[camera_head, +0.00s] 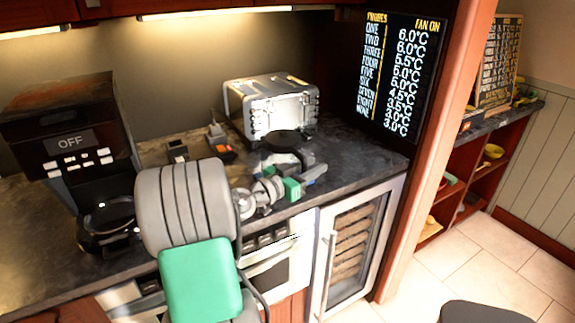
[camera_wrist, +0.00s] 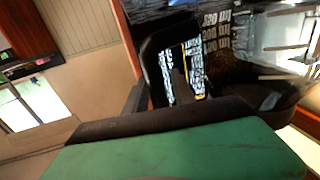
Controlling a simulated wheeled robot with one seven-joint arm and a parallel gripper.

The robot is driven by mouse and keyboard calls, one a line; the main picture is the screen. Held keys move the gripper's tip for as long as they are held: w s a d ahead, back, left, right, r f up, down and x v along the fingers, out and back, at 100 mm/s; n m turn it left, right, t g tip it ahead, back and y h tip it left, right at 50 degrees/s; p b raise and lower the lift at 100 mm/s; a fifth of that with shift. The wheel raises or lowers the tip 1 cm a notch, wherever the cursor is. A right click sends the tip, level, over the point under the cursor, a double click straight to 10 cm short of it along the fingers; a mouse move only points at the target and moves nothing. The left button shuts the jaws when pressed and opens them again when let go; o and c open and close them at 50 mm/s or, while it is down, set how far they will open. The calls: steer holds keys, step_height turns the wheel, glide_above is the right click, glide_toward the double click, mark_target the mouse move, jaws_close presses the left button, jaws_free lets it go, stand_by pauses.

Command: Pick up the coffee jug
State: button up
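The coffee jug (camera_head: 284,141) appears to be the dark-topped vessel on the counter in front of the toaster; its lower part is mostly hidden by my arm. In the wrist view a clear jug wall with white volume marks (camera_wrist: 217,32) fills the upper right, with a black handle (camera_wrist: 152,48) and a dark rim or base. My gripper (camera_head: 312,172) is right beside this jug, close to its handle. Its dark parts overlap the handle in the wrist view, and I cannot tell whether they touch it or how wide the fingers are apart.
A coffee machine (camera_head: 68,128) marked OFF stands at the left with a dark pot (camera_head: 108,218) in it. A silver toaster (camera_head: 270,105) stands behind the jug. Small items (camera_head: 217,140) lie left of it. A red-brown post (camera_head: 432,140) bounds the counter at right.

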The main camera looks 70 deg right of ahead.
jaws_close()
stand_by(1.1)
